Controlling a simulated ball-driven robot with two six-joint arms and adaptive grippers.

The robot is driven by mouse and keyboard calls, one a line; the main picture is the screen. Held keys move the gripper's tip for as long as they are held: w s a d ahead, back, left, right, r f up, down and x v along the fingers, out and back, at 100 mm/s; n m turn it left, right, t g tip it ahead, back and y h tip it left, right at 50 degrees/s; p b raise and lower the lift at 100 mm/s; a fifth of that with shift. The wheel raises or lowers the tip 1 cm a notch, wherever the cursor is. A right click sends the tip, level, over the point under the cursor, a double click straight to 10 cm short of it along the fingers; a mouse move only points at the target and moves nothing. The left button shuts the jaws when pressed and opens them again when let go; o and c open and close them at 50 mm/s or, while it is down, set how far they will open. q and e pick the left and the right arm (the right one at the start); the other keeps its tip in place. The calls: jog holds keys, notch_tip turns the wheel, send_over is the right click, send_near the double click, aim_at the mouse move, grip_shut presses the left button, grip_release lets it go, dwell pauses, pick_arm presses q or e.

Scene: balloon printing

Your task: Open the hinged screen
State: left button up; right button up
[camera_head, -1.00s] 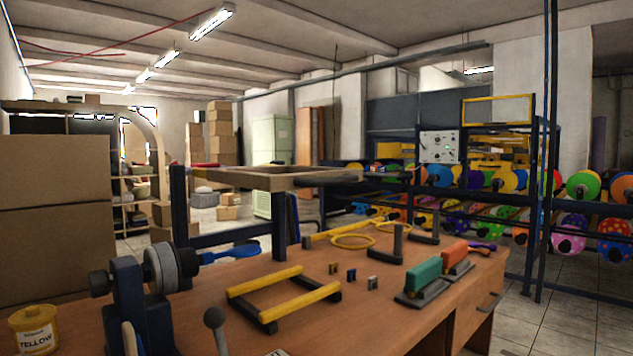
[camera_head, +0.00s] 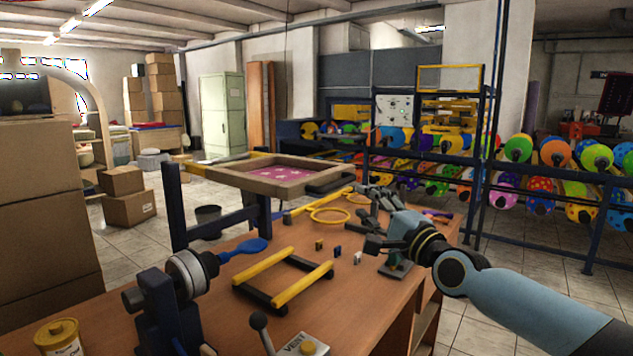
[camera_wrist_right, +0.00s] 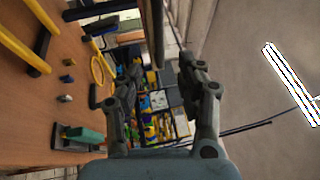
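The hinged screen (camera_head: 262,184) is a wooden frame around a pale mesh with a pink printed area. It lies about level above the workbench (camera_head: 215,290), by dark blue posts (camera_head: 173,205), in the head view. A dark bar (camera_head: 332,183) sits at its right end. My right gripper (camera_head: 366,216) is to the right of and below that bar, apart from it, over the bench's far right part. Its two fingers are spread and empty, as the right wrist view (camera_wrist_right: 161,70) also shows. My left gripper is out of view.
On the bench are a yellow-railed frame (camera_head: 285,278), yellow rings (camera_head: 329,215), small blocks (camera_head: 337,251) and a blue spoon-shaped tool (camera_head: 246,248). Balloon racks (camera_head: 445,175) stand behind.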

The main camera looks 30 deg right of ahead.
aim_at(343, 184)
jog(key=w+b, duration=0.2)
jog(key=w, duration=0.1)
jog(key=w+r+b, duration=0.1)
jog(key=w+b, duration=0.1)
jog(key=w, duration=0.2)
jog(key=w+b, duration=0.2)
jog(key=w, duration=0.1)
jog(key=shift+w+d+r, duration=0.2)
jog(key=shift+w+r, duration=0.1)
jog(key=shift+r, duration=0.05)
grip_shut()
